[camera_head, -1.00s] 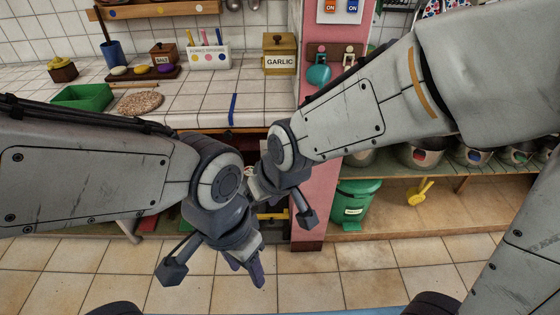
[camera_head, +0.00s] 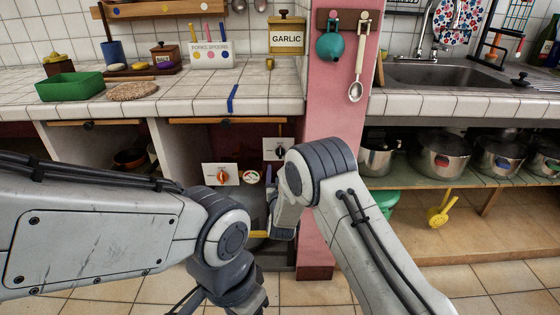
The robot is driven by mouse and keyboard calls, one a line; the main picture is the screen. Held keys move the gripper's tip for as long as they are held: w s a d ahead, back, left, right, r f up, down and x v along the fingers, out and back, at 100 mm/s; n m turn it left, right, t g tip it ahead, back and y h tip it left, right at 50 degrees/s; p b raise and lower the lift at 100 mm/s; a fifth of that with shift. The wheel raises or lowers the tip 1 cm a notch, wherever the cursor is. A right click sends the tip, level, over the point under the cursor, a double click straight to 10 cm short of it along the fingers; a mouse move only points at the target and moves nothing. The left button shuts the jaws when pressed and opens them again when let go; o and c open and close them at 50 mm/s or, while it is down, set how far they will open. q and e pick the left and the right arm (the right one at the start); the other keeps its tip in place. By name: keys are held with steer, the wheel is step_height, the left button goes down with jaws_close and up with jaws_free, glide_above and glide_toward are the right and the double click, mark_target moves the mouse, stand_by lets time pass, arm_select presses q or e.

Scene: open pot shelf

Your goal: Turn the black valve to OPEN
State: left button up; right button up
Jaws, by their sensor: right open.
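The black valve (camera_head: 281,149) is a small dark knob on a white plate under the counter, just left of the pink pillar. Its exact turn and lettering are too small to read. My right gripper (camera_head: 281,212) is open, below the valve and apart from it in the picture; my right wrist hides part of it. My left gripper (camera_head: 232,288) hangs low at the bottom edge, and its fingertips are cut off, so I cannot tell its opening.
An orange-red valve (camera_head: 222,175) on another white plate and a round gauge (camera_head: 251,177) sit left of and below the black one. The pink pillar (camera_head: 335,110) stands close on the right. The counter (camera_head: 190,100) overhangs the valves. Pots (camera_head: 442,155) line the right shelf.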

steer(key=w+b, duration=0.2)
steer(key=w, duration=0.7)
steer(key=shift+w, duration=0.1)
jaws_close()
